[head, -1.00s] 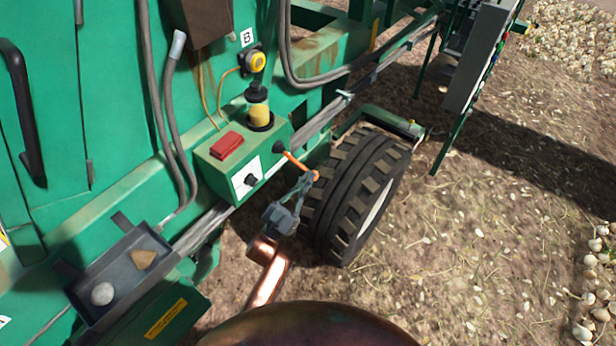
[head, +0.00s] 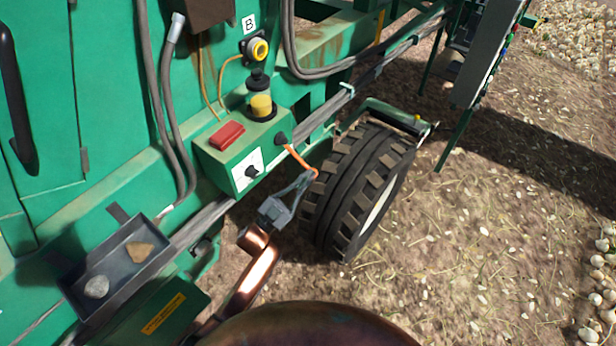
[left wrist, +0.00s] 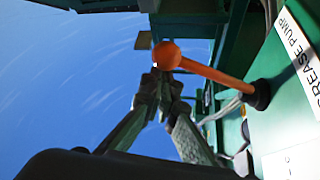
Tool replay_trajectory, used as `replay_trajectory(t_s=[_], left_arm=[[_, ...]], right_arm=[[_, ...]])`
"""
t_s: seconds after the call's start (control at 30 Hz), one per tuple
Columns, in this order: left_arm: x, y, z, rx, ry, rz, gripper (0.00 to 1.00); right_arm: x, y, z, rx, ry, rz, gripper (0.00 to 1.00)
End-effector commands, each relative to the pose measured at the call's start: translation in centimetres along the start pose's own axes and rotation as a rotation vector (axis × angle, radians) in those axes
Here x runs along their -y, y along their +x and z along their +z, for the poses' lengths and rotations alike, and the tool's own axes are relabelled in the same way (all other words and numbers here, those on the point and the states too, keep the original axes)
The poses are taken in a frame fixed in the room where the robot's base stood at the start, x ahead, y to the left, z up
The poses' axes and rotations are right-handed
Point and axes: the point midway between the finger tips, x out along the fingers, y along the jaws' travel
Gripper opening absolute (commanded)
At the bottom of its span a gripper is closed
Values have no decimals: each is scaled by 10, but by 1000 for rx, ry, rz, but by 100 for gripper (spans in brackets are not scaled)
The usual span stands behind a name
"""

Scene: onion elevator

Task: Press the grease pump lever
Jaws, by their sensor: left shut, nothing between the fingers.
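The grease pump is a green box (head: 222,165) on the side of the machine. Its orange lever (head: 298,157) sticks out of a black boot and slopes down to the right. In the left wrist view, the lever's orange ball end (left wrist: 167,55) and a "GREASE PUMP" label (left wrist: 300,60) show. My left gripper (head: 309,176) is shut and empty, its fingertips at the lever's outer end. In the left wrist view, the fingertips (left wrist: 164,84) are right by the ball; I cannot tell for sure whether they touch it. My right gripper is out of view.
A large black tyre (head: 350,190) stands just right of my left gripper. A grey tray (head: 135,275) with two stones is at the lower left. A red block (head: 227,134) and a yellow grease reservoir (head: 261,105) sit on the pump box. Open ground lies to the right.

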Motion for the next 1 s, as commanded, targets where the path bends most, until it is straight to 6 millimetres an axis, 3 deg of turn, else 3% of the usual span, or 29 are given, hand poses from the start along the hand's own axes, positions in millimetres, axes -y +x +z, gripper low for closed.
replay_trajectory(t_s=[0.03, 0.17, 0.5, 0.57, 0.7, 1.0], left_arm=[[0, -5, 8, 19, -3, -3, 0], [0, -3, 5, 20, -3, -3, 0], [4, 18, -41, 6, 0, 2, 0], [2, -6, -32, 10, 0, 2, 0], [0, -38, -32, 6, -2, 2, 0], [0, -78, -35, 2, -1, 3, 0]], right_arm=[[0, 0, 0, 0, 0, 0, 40], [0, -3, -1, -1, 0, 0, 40], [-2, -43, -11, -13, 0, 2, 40], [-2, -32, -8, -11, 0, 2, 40], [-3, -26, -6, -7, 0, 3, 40], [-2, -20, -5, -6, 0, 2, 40]])
